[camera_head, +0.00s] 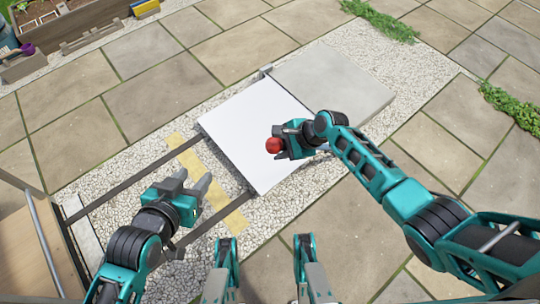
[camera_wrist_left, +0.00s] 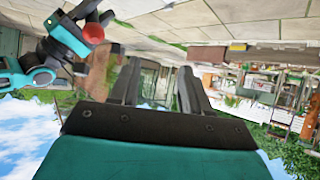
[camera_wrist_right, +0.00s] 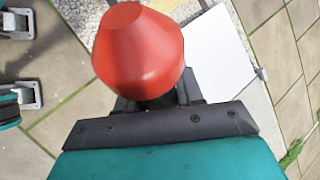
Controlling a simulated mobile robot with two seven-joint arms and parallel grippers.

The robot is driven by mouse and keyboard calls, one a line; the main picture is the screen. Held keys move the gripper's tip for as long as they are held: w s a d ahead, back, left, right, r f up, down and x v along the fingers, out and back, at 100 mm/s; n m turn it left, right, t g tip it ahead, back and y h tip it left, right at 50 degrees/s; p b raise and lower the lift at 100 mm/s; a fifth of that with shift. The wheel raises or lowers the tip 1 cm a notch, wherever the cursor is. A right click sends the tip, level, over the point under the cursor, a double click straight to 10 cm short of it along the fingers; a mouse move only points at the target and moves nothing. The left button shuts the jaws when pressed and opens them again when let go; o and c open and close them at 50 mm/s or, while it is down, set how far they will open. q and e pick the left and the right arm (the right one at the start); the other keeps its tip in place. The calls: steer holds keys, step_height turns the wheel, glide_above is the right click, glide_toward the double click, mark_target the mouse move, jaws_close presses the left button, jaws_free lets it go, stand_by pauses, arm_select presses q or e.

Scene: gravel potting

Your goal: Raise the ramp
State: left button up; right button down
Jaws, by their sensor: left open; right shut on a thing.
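A flat white panel (camera_head: 250,120), which looks like the ramp, lies over pale gravel beside a grey slab; whether it is tilted is hard to tell. My right gripper (camera_head: 284,143) is shut on a red rounded knob (camera_head: 273,146) over the panel's right part. The knob (camera_wrist_right: 143,50) fills the top of the right wrist view and hides the fingertips. I cannot tell whether the knob is joined to anything. My left gripper (camera_head: 194,180) is open and empty, left of the panel and over the gravel. Its spread fingers show in the left wrist view (camera_wrist_left: 158,80).
Two dark rails (camera_head: 130,180) run from the panel toward a wooden structure (camera_head: 25,245) at lower left. A yellow strip (camera_head: 187,155) crosses the gravel. The grey slab (camera_head: 335,85) adjoins the panel. Stone paving surrounds the bed; planters (camera_head: 60,25) stand at the far left.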

arm_select(q)
steer(key=f+b, duration=0.1)
steer(key=b, duration=0.2)
steer(key=d+f+b, duration=0.1)
steer(key=f+b, duration=0.1)
steer(key=b, duration=0.1)
steer(key=shift+w+d, duration=0.15)
arm_select(e)
steer(key=w+d+r+g+y, duration=0.1)
steer(key=w+d+r, duration=0.5)
steer(key=d, duration=0.2)
steer(key=w+d+r+m+y, duration=0.1)
steer(key=w+d+r+y, duration=0.1)
steer(key=w+d+r, duration=0.3)
steer(key=d+r, duration=0.2)
steer(key=d, duration=0.1)
steer(key=shift+w+d+g+y, duration=0.15)
steer(key=shift+w+g+y, duration=0.15)
steer(key=shift+w+g, duration=0.1)
